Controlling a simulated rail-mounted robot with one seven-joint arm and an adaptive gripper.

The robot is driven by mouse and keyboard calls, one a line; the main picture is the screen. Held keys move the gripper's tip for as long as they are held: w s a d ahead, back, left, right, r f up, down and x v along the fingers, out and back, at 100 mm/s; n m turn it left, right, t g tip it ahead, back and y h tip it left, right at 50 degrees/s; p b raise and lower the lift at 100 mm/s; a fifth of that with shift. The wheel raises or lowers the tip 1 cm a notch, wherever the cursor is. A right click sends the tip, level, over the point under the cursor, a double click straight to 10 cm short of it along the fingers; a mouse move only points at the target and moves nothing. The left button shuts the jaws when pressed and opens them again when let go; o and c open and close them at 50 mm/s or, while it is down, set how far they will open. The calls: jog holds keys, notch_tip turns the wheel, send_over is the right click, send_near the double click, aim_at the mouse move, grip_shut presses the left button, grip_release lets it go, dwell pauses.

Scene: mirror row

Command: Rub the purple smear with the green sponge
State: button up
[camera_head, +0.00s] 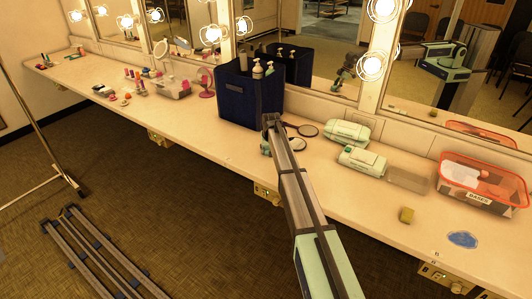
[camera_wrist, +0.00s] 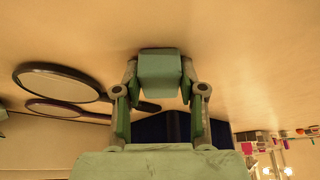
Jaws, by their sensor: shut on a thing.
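My gripper (camera_wrist: 160,90) is shut on a block with a green face, the green sponge (camera_wrist: 160,73), held between its two fingertips close to the pale counter in the wrist view. In the head view my gripper (camera_head: 268,138) is over the counter in front of the navy caddy, left of two hand mirrors; the sponge is hard to make out there. A flat blue to purple-blue patch (camera_head: 462,239) lies near the counter's front edge at the right, well away from my gripper. I cannot tell for sure that it is the purple smear.
The navy caddy (camera_head: 250,92) holds bottles. Hand mirrors (camera_head: 298,144) lie beside my gripper. A pale green case (camera_head: 362,160) and an orange-rimmed bin (camera_head: 484,183) stand at the right. A yellow block (camera_head: 407,215) lies left of the blue patch. Wall mirrors back the counter (camera_head: 340,190).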

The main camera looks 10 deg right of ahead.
jog(key=shift+w+d, duration=0.6)
jog(key=shift+w, duration=0.1)
jog(key=shift+w+d+r, duration=0.1)
jog(key=shift+d+r, duration=0.05)
jog(key=shift+r, duration=0.05)
jog(key=shift+r+p, duration=1.25)
jog(key=shift+r, duration=2.6)
